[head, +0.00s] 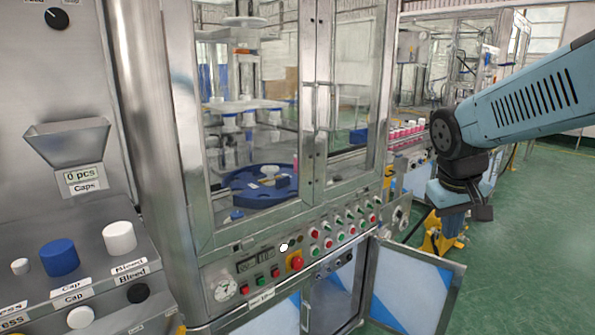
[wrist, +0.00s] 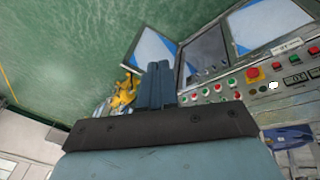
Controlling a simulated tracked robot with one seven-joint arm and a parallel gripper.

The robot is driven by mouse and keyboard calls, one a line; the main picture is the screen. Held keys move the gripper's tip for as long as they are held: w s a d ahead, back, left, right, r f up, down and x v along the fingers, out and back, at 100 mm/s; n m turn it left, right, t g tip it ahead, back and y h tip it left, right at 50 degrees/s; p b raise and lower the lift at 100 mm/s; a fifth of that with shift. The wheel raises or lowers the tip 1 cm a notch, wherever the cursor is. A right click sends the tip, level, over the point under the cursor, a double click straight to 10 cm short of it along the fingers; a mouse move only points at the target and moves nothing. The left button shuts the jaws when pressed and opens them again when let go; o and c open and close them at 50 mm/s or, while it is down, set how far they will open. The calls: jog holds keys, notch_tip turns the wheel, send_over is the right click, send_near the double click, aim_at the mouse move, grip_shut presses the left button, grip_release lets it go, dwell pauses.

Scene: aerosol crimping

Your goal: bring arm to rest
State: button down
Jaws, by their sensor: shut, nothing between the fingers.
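My arm reaches in from the right in the head view and bends down at a dark joint. My gripper (wrist: 159,70) shows in the wrist view as two dark blue fingers side by side, closed together with nothing between them. In the head view my gripper's body hangs to the right of the crimping machine (head: 188,190), apart from it; the fingertips are hard to make out there. The machine's control panel (head: 315,245) with buttons shows to the left of my gripper, and to the right of the fingers in the wrist view.
A cabinet door (head: 416,290) stands open low at the front of the machine. A yellow object (head: 440,240) stands on the floor below. The green floor (head: 530,260) at right is clear. Caps stand on the left bench.

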jog(key=s+a+r+m+t+y, duration=0.1)
jog(key=s+a+r+t+y, duration=0.1)
jog(key=s+a, duration=0.4)
notch_tip(320, 180, up, 2)
jog(key=shift+s+t, duration=0.5)
jog(key=shift+s, duration=0.4)
